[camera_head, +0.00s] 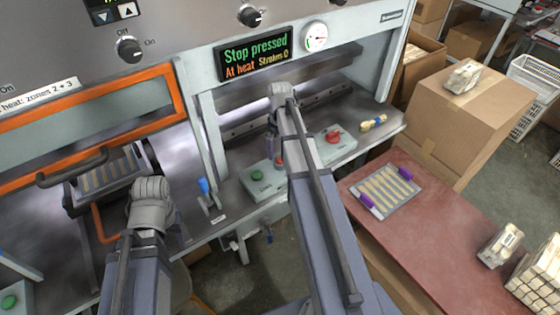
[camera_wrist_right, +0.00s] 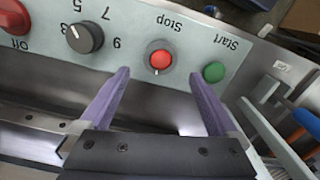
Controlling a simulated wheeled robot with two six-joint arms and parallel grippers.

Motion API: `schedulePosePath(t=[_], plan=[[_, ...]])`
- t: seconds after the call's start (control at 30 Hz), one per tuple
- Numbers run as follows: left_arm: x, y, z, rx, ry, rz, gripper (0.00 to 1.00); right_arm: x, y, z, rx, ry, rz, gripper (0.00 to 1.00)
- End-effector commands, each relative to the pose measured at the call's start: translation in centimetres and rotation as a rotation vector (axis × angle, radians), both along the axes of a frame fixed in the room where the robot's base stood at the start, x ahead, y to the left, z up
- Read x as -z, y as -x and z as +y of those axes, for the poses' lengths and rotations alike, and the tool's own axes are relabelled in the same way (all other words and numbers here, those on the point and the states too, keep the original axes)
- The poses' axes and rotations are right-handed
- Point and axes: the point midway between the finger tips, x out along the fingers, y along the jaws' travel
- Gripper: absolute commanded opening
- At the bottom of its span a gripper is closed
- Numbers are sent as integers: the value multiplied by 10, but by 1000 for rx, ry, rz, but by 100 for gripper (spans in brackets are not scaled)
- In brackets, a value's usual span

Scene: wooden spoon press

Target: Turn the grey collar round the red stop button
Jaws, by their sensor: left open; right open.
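The round red stop button (camera_wrist_right: 159,58) sits on the pale green panel, under an upside-down "Stop" label in the right wrist view. The thin grey collar (camera_wrist_right: 146,62) surrounds it, with a small pale mark on its near side. My right gripper (camera_wrist_right: 157,79) is open and empty, its purple fingers pointing at the panel, one towards each side of the button. The red button (camera_head: 279,161) is partly hidden by my right arm in the head view. My left gripper (camera_head: 150,192) is at the left, over the press front; its fingers are not clearly seen.
The display (camera_head: 255,53) reads "Stop pressed". A blue-handled lever (camera_head: 205,188) stands left of the panel. A red table (camera_head: 450,215) is at right.

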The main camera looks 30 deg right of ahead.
Motion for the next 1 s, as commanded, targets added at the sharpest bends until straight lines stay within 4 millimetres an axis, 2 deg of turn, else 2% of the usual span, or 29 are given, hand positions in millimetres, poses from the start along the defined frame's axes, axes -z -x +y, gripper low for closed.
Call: schedulePosePath(t=[0.03, 0.43, 0.83, 1.0], plan=[[11, 0, 0, 0, 0, 0, 50, 11, 0, 0, 0, 0, 0, 96], [59, 0, 0, -1, 0, 0, 50, 59, 0, 0, 0, 0, 0, 96], [62, 0, 0, -1, 0, 0, 50, 62, 0, 0, 0, 0, 0, 96], [62, 0, 0, -1, 0, 0, 50, 62, 0, 0, 0, 0, 0, 78]])
